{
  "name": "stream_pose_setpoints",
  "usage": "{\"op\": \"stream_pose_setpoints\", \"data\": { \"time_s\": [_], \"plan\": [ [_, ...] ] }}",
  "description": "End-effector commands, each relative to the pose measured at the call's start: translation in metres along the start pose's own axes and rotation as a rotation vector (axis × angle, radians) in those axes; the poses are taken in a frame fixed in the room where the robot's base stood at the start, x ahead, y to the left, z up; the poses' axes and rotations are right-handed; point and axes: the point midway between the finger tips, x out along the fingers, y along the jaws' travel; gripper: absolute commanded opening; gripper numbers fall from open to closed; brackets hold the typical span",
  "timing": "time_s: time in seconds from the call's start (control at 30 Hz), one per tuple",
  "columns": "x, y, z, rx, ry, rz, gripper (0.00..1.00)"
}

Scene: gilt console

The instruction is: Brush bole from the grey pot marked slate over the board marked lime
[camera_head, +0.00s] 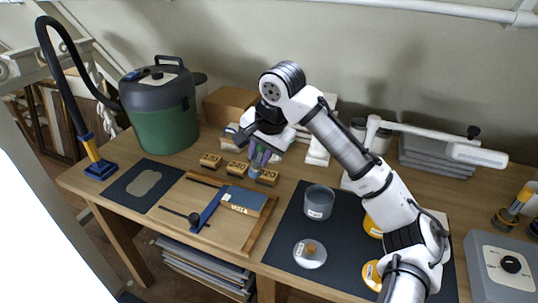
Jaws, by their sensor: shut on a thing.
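A grey pot (319,204) stands upright on the dark mat right of centre, with a pale label too small to read. A blue-grey board (246,200) lies in a wooden tray (262,232) at centre left. Its front edge has pale lettering that I cannot read as lime. My gripper (259,146) is at the back middle, over a small group of upright brushes (262,157) with purple and green handles. It is shut on one of these brushes, as far as I can tell. The lower ends of the brushes are partly hidden.
A green vacuum (160,118) stands back left. Sanding blocks (238,168) sit behind the tray. My arm partly covers yellow items (371,275). A grey box (505,268) stands at right.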

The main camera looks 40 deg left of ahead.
Motion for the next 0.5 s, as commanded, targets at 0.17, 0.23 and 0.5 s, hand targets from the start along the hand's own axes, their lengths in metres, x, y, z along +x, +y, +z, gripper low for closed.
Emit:
{"op": "stream_pose_setpoints", "data": {
  "time_s": [0.17,0.23,0.5],
  "plan": [
    [0.002,-0.003,0.003,-0.002,0.009,0.000,0.00],
    [0.005,-0.002,0.004,-0.002,0.010,0.000,0.00],
    [0.028,0.006,0.006,-0.001,0.010,0.001,0.00]
  ]
}}
